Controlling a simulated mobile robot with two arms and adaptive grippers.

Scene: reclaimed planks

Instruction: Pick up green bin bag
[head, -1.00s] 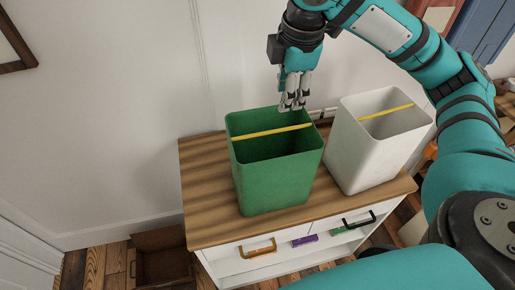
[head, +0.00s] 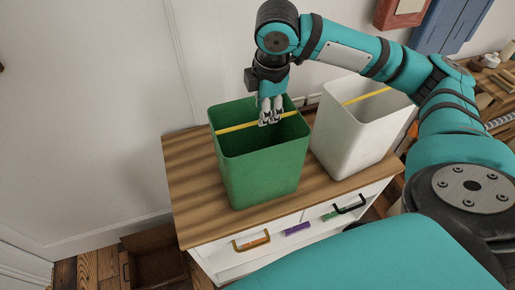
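A green bin (head: 262,172) stands upright on the wooden top of a white cabinet. A yellow strip (head: 236,127) spans its opening; a separate bag inside cannot be made out. My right gripper (head: 270,122) points down over the back part of the green bin's opening, its fingertips at the strip. The fingers look close together, but whether they grip the strip is unclear. My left gripper is out of view.
A white bin (head: 345,140) with its own yellow strip stands close on the right of the green bin. The cabinet top (head: 190,190) is bare at the left. Drawer handles (head: 251,242) stick out in front. An open brown box (head: 155,262) is on the floor at the left.

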